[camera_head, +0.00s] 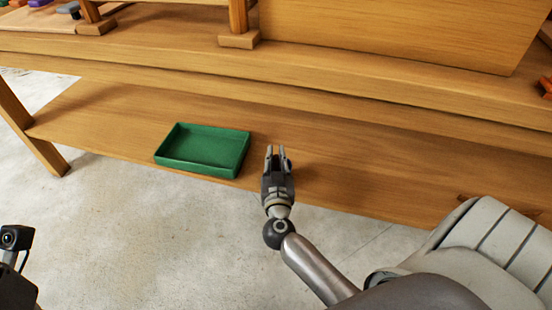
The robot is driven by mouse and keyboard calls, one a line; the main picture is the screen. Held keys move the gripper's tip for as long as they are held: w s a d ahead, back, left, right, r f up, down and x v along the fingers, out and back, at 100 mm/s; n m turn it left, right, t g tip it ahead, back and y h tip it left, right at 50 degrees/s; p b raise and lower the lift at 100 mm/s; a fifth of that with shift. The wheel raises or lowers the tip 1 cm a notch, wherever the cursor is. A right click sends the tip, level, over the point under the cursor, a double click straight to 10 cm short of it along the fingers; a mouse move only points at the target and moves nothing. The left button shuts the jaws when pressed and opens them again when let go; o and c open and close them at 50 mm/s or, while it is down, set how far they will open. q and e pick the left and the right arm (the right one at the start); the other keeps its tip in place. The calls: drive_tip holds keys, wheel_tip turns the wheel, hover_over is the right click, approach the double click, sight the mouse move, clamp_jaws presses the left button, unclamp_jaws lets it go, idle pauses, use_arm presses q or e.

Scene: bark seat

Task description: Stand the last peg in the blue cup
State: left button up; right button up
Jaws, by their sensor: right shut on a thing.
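My right gripper (278,158) is over the front part of the lower wooden shelf, just right of the green tray. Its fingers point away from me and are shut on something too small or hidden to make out. I cannot make out a peg or the blue cup in this view. Only a dark part of my left arm with its small camera shows at the lower left edge; the left gripper's fingers are out of view.
An empty green tray (205,168) lies on the lower shelf (380,170). A bench top (330,75) runs above and behind it, with wooden posts and a panel (400,28). Small coloured items, one purple (37,3), are cut off at the top left.

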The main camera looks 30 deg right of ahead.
drive_tip(key=o, duration=0.8)
drive_tip(key=v, duration=1.2)
idle(0.5)
